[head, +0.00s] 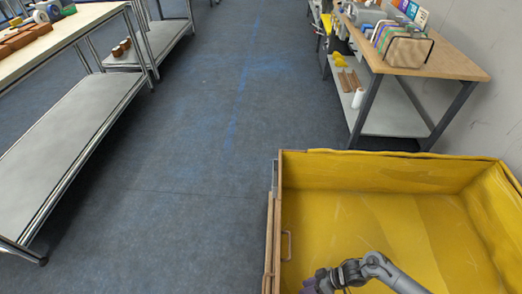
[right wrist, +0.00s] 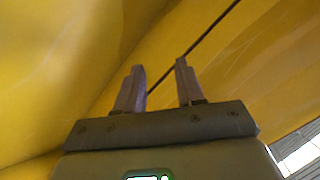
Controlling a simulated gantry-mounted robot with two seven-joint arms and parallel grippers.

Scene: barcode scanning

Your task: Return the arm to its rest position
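My right arm (head: 368,268) reaches in from the bottom right of the head view, over the yellow-lined bin. Its gripper is mostly cut off at the bottom edge of that view. In the right wrist view the right gripper (right wrist: 160,72) is open, with its two fingers apart and nothing between them. Yellow lining fills most of the background behind the fingers. My left arm and left gripper are not in view.
The large yellow bin (head: 375,172) has a wooden left side with a metal handle (head: 287,246). A wooden-topped table (head: 445,62) with books and other items stands at the upper right. Metal shelving tables (head: 75,128) stand at left. The floor (head: 185,150) between is clear.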

